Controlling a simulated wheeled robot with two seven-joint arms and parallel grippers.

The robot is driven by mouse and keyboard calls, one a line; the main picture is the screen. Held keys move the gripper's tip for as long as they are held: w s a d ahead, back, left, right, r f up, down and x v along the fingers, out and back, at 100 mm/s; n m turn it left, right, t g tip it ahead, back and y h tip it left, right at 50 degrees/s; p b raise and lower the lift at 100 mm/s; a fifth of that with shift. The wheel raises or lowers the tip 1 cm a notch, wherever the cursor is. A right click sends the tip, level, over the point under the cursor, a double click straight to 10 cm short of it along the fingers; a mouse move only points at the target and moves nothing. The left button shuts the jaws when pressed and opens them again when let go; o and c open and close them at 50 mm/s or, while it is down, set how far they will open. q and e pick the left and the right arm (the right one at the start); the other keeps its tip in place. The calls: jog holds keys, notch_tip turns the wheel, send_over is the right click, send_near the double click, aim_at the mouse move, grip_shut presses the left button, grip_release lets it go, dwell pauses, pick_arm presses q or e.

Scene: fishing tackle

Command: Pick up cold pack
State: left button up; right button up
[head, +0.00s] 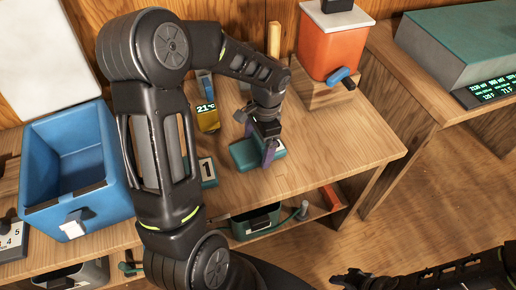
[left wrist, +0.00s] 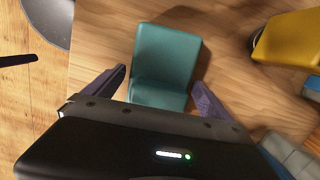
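A teal block, which I take to be the cold pack (head: 243,155), lies on the wooden table near its front edge. It also shows in the left wrist view (left wrist: 168,55), ahead of and partly between the fingers. My left gripper (head: 257,143) is open and points down at it, with one purple finger on each side. Gaps show between the fingers and the block in the wrist view. The block's near end is hidden behind the gripper body there. My right gripper (head: 357,279) is dark at the bottom edge, and its fingers cannot be made out.
A blue bin (head: 110,165) stands at the left. An orange container (head: 335,45) stands on a wooden block behind. Table at the right is clear.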

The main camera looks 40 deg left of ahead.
aim_at(258, 139)
pick_arm(q)
jog(key=c, duration=1.6)
jog(key=shift+o, duration=0.2)
jog(key=shift+r, duration=0.15)
notch_tip(258, 139, up, 10)
jog(key=shift+f, duration=0.1)
